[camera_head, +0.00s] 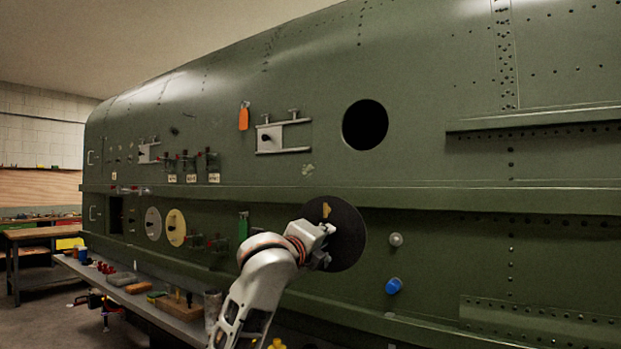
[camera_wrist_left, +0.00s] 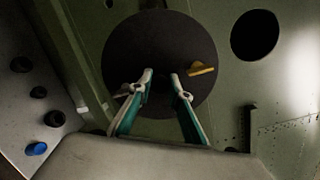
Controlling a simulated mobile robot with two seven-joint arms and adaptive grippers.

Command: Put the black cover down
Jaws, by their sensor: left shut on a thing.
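The black cover (camera_head: 347,226) is a round dark disc with a small yellow tab, in front of the green fuselage's lower side in the head view. It overlaps the long ledge there. My left gripper (camera_head: 322,240) is shut on it from the near side. In the left wrist view the cover (camera_wrist_left: 160,35) fills the upper middle, and my left gripper's fingers (camera_wrist_left: 162,77) are in front of its face. The exact part between the fingertips is hard to make out. My right gripper is out of view.
A round dark hole (camera_head: 365,125) is in the green fuselage (camera_head: 430,80) above the cover. A silver knob (camera_head: 396,240) and a blue knob (camera_head: 393,286) are to its right. A narrow bench (camera_head: 165,308) with several small items runs along the lower left.

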